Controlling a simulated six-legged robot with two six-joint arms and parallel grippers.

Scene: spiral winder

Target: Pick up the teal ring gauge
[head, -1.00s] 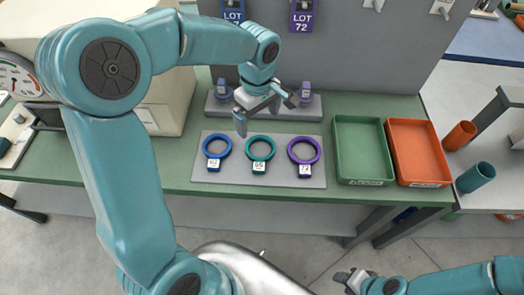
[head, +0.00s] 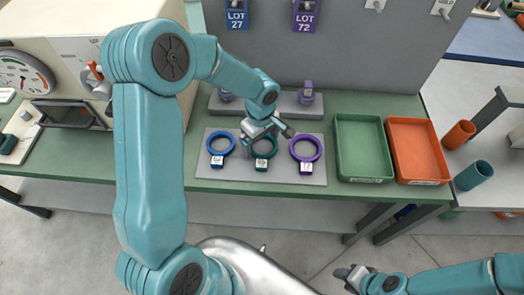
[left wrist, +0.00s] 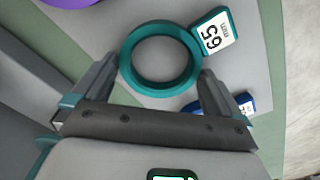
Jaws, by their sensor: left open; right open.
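The teal ring gauge (head: 262,160) lies flat in the middle of a grey mat (head: 230,178), between a blue ring gauge (head: 217,159) and a purple ring gauge (head: 306,167). My left gripper (head: 266,139) is open above its far part and partly hides it. In the left wrist view the teal ring gauge (left wrist: 133,60) lies ahead of my open left gripper (left wrist: 153,82), its near rim between the fingertips. Its tag (left wrist: 214,34) reads 65. I cannot tell whether the fingers touch it. My right gripper (head: 352,276) is open and empty at the bottom, away from the bench.
A green tray (head: 362,177) and an orange tray (head: 425,180) stand right of the mat. A grey rack (head: 297,112) with small tagged pieces stands behind it, before an upright panel. A cream machine (head: 60,75) with a dial is at left.

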